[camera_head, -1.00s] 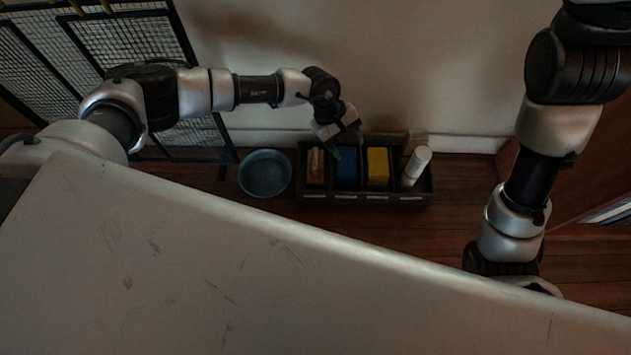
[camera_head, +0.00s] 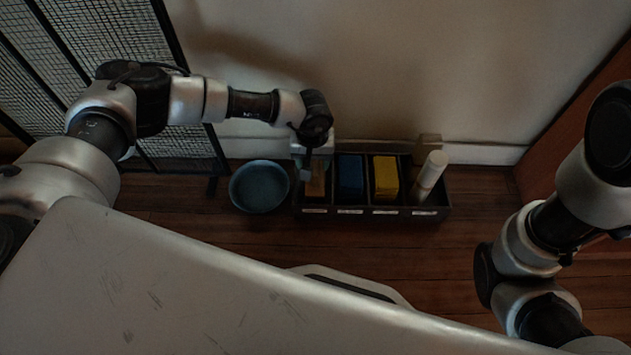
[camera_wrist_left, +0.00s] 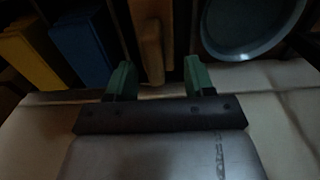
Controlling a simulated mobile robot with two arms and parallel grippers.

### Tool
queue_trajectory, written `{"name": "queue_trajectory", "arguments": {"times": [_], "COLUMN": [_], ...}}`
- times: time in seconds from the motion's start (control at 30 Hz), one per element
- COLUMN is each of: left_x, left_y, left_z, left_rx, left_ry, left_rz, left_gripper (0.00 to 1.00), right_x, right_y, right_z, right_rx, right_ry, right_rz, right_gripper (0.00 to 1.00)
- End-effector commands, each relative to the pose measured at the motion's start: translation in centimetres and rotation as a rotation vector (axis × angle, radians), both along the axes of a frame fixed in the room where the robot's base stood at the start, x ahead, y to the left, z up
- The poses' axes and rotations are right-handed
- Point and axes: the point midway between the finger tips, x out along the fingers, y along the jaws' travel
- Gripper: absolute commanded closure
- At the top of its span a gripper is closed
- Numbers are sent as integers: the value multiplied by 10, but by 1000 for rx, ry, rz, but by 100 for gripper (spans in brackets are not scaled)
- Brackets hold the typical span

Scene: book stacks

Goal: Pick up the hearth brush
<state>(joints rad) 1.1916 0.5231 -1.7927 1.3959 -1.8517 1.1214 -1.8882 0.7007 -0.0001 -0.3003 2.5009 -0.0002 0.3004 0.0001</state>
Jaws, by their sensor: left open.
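A tan wooden piece, which looks like the hearth brush (camera_head: 315,185), stands in the leftmost compartment of a dark divided box (camera_head: 372,211) on the floor. My left gripper (camera_head: 304,174) is over that compartment and hides part of it. In the left wrist view the open green-tipped fingers (camera_wrist_left: 160,78) point at the wooden piece (camera_wrist_left: 150,45), which shows in the gap between them, apart from both. Its lower part is hidden in the box. My right arm is at the right, but its gripper is not visible.
A blue bowl (camera_head: 259,186) stands just left of the box. Other compartments hold a blue block (camera_head: 350,176), a yellow block (camera_head: 386,177) and a leaning white cylinder (camera_head: 430,174). A wall is close behind; a mesh screen (camera_head: 85,60) stands at left.

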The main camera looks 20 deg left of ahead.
Motion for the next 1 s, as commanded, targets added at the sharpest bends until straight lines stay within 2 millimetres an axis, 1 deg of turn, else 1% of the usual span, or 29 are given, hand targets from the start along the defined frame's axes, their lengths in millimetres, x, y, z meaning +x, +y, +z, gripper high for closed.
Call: {"name": "queue_trajectory", "arguments": {"times": [0.03,0.33,0.43,0.67,0.7,0.77,1.0], "left_x": [0,3,4,4,4,4,4], "left_y": [-1,-6,-6,-6,-6,-6,-6], "left_z": [-7,-43,-49,-48,-48,-48,-48], "left_rx": [0,1,0,0,0,0,0], "left_ry": [0,1,1,1,1,1,1], "left_rz": [0,2,2,2,2,2,2], "left_gripper": [47,47,47,47,50,59,96], "right_x": [0,0,0,0,0,0,0], "right_y": [0,0,0,0,0,0,0], "right_z": [-7,-45,-49,-48,-48,-48,-47], "right_rx": [0,-1,-1,-1,-1,-1,-1], "right_ry": [0,0,0,1,1,1,1], "right_rz": [0,0,0,-1,-1,-1,-1], "right_gripper": [54,54,54,54,54,54,54]}}
